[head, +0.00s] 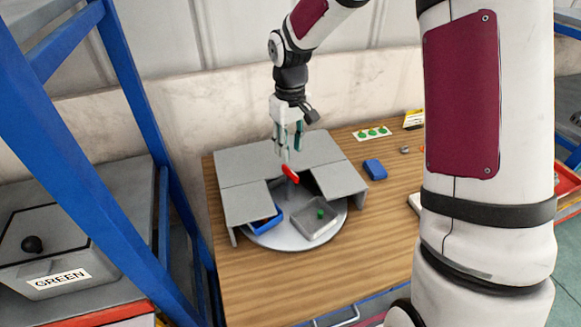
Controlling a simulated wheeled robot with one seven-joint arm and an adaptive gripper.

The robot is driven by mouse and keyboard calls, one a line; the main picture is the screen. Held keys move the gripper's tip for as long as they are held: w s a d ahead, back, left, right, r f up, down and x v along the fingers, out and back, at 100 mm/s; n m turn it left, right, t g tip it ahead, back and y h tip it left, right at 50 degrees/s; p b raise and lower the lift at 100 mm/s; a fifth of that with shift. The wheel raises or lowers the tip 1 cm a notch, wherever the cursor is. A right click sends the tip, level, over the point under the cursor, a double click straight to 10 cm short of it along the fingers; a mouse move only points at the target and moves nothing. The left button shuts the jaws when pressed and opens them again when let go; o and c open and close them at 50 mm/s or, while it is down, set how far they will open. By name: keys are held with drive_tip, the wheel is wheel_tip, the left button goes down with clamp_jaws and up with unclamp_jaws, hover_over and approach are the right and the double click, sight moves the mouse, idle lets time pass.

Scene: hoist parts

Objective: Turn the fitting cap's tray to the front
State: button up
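A round grey turntable (270,238) sits on the wooden table, partly under a grey cover (240,170) with a notch at its front. A grey tray (329,227) holding a small green part (320,213) shows in the notch, front right. A blue tray (266,226) with something dark and red inside is at the left, partly under the cover. I cannot tell which tray holds the fitting cap. A red handle (290,174) stands on a post near the turntable's middle. My gripper (290,155) points down just above the handle, its fingers apart; contact is unclear.
A card with green pictures (372,133), a blue block (375,170) and a small grey part (405,149) lie right of the cover. A bin labelled GREEN (60,280) is on the left shelf, behind a blue post (120,220). My arm hides the table's right side.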

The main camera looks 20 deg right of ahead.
sight(290, 170)
wheel_tip(290, 170, down, 8)
drive_tip(key=shift+r+p, duration=0.1)
drive_tip(key=shift+p, duration=0.3)
clamp_jaws()
